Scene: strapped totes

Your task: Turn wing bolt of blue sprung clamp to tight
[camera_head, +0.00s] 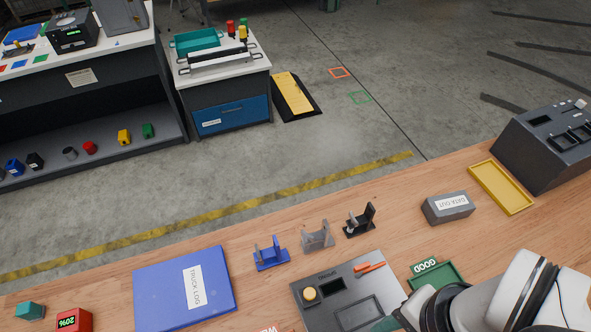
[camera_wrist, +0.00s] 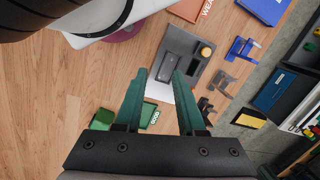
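The blue sprung clamp (camera_head: 270,257) stands on the wooden bench near its far edge, left of a grey clamp (camera_head: 317,238) and a black clamp (camera_head: 359,221). It also shows in the wrist view (camera_wrist: 241,49), at the upper right. Its wing bolt is too small to make out clearly, so I cannot tell its position. My gripper (camera_wrist: 160,76) has two teal fingers spread apart with nothing between them. It hangs above the bench near the dark panel, well away from the blue clamp.
A dark panel (camera_head: 318,318) with a yellow knob lies in front of the clamps. A blue truck log (camera_head: 160,292) lies to the left. A green GOOD tray (camera_head: 447,276), grey DATA OUT box (camera_head: 440,210) and yellow tray (camera_head: 501,188) lie to the right.

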